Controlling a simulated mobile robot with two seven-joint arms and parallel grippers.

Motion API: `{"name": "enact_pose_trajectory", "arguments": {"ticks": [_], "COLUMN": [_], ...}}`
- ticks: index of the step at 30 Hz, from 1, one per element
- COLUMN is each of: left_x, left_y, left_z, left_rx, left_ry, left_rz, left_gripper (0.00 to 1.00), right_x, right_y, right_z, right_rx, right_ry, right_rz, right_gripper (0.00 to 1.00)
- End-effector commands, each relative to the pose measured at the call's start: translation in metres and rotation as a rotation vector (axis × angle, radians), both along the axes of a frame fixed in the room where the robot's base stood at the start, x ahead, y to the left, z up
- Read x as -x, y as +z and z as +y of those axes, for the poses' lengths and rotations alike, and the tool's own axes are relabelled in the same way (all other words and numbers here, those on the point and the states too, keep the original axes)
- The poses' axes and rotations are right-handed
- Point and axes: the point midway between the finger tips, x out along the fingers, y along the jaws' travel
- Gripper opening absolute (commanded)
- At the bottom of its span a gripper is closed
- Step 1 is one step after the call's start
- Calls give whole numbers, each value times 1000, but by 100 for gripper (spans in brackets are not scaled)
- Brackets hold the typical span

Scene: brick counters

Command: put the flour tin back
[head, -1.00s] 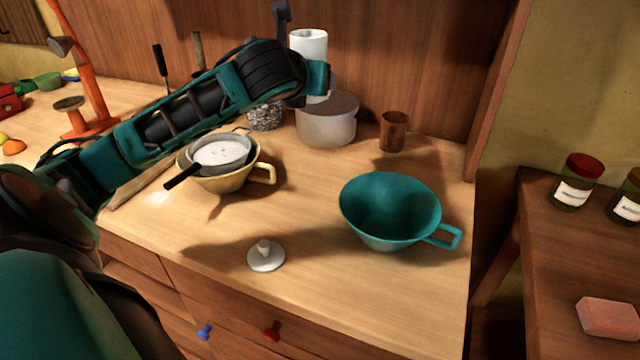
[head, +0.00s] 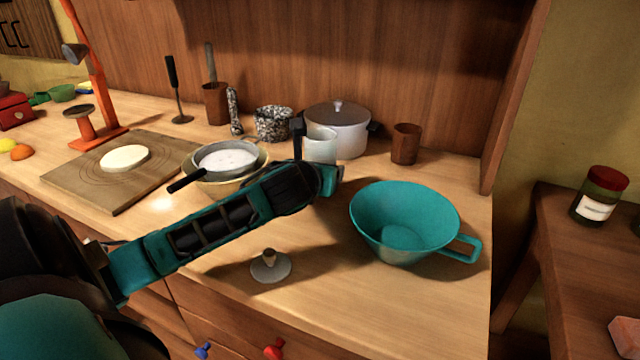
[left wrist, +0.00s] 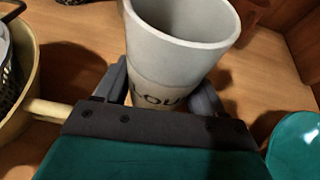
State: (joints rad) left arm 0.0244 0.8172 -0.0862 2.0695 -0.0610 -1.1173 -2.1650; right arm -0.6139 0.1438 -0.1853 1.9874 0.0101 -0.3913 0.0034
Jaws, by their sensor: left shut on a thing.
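The flour tin (head: 320,148) is a pale cylinder, upright in the head view, in front of the lidded pot. In the left wrist view the tin (left wrist: 185,42) is large, with part of a dark label reading "LOU". My left gripper (head: 318,166) is shut around it; its fingers also show at either side of the tin in the left wrist view (left wrist: 165,92). The tin hides part of the pot, and I cannot tell whether its base touches the counter. A small round lid with a knob (head: 270,268) lies on the counter near the front. My right gripper is not in view.
A teal handled bowl (head: 405,220) stands right of the tin. A cream bowl (head: 252,176) with a sieve of white powder (head: 226,158) is on the left. Behind are the pot (head: 348,130), a speckled container (head: 273,122) and a brown cup (head: 405,145).

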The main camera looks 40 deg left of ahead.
Motion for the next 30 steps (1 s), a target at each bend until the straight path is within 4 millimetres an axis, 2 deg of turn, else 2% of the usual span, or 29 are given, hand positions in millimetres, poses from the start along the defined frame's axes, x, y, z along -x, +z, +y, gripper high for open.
{"name": "enact_pose_trajectory", "arguments": {"ticks": [1, 4, 15, 16, 24, 30], "left_x": [0, 0, 0, 0, 0, 0], "left_y": [-12, -24, -26, -28, -28, -27], "left_z": [0, 0, 0, 0, 0, 0], "left_rx": [3, 0, -1, 0, 1, 1], "left_ry": [1, 0, 0, 1, 0, 0], "left_rz": [1, -1, -2, 1, 0, 0], "left_gripper": [26, 26, 26, 70, 95, 95], "right_x": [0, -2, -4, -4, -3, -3], "right_y": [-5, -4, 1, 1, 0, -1], "right_z": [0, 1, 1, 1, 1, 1], "right_rx": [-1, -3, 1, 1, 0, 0], "right_ry": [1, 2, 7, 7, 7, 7], "right_rz": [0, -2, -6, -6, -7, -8], "right_gripper": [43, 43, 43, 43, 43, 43]}}
